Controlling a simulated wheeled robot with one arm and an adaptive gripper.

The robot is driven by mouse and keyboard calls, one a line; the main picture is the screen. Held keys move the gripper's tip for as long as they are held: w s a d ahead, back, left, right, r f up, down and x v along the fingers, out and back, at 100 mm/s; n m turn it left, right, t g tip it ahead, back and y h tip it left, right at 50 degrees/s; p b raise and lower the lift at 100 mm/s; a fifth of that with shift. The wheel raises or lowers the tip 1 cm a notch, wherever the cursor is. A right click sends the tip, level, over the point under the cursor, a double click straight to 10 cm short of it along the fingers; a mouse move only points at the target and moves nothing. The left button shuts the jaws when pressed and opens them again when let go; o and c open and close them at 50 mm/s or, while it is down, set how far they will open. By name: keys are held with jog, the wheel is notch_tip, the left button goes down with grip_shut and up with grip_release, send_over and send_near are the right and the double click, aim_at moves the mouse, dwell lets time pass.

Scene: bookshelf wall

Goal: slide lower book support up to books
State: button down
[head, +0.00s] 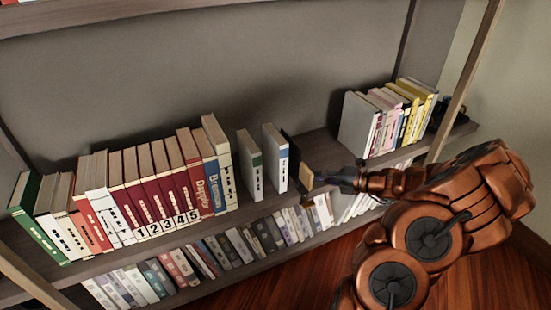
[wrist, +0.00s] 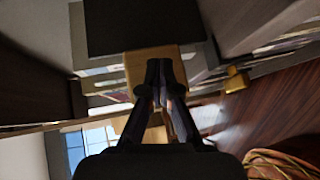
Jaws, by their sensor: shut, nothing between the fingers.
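The book support is a dark upright plate (head: 291,150) with a tan block (head: 305,179) low on its right side. My gripper (head: 325,178) is shut and empty, right of the tan block. In the wrist view my closed fingertips (wrist: 160,68) overlap the tan block (wrist: 135,68) below the dark plate (wrist: 140,27); contact is unclear.
A long row of books (head: 140,195) stands at the left of the same shelf. More books (head: 185,262) fill the level below. Bare shelf (head: 318,150) lies between the support and the right group.

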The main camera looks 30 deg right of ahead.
jog(key=shift+a+p, duration=0.7)
jog(key=shift+a, duration=0.75)
jog(key=a+p, duration=0.3)
jog(key=a, duration=0.3)
jog(key=shift+a+p, duration=0.3)
jog(key=shift+a, duration=0.25)
dwell(0.3)
jog(key=shift+a+p, duration=0.9)
jog(key=shift+a, duration=1.7)
jog(key=shift+d+p, duration=2.05)
jog(key=shift+p, duration=0.3)
jog(key=shift+d, duration=0.1)
